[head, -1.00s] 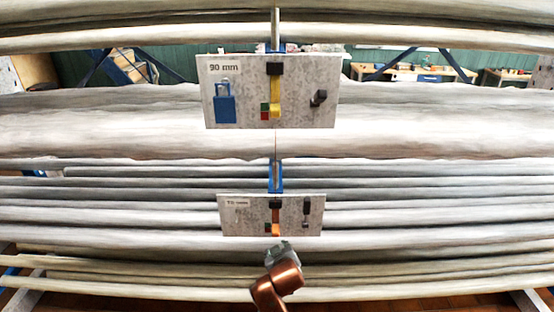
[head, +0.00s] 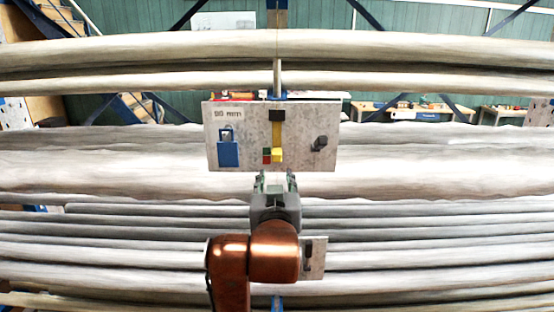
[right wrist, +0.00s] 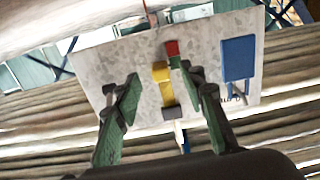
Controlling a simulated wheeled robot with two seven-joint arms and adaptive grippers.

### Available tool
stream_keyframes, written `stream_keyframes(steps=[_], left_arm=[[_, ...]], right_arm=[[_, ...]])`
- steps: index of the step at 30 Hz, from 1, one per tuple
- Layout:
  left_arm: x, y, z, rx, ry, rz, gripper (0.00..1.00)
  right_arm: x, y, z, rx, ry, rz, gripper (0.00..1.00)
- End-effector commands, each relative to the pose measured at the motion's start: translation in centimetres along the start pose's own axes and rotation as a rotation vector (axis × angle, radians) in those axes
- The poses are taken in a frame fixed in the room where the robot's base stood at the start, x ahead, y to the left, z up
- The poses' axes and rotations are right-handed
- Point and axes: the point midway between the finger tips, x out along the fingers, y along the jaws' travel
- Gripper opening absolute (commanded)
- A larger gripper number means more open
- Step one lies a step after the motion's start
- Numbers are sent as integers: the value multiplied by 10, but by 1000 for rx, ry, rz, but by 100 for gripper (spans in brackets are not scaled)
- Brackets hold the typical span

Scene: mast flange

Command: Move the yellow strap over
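The yellow strap (head: 277,140) hangs on the upper grey plate (head: 240,163) in the head view, from a black block (head: 277,115) down to a wider yellow end beside a red and green block (head: 266,155). My right gripper (head: 275,179) is open and empty just below the plate's lower edge. In the right wrist view the strap (right wrist: 162,80) shows upside down between the two green fingers of the gripper (right wrist: 166,92); the fingers do not close on it. The lower plate (head: 317,268) is mostly hidden behind my right arm. My left gripper is not in view.
A blue padlock-shaped piece (head: 228,153) is left of the strap on the upper plate and a dark knob (head: 320,144) is to its right. Long pale rolls (head: 110,180) run across behind the plates. Workbenches (head: 420,112) stand far behind.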

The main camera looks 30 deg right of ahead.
Motion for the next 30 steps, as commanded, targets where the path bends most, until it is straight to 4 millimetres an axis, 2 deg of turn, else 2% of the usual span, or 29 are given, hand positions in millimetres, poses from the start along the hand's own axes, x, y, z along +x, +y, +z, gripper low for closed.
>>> stream_keyframes(steps=[1, 5, 19, 24, 30], left_arm=[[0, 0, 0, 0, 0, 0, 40], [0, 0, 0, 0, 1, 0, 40], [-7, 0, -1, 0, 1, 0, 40], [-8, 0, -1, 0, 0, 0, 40], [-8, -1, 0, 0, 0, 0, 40]], right_arm=[[-5, 1, -10, 13, 12, 3, 38], [-6, 3, -21, 26, 22, 9, 38], [58, 4, -23, 26, 22, 11, 38], [67, 4, -23, 27, 24, 8, 38], [68, 4, -23, 27, 24, 8, 38]])
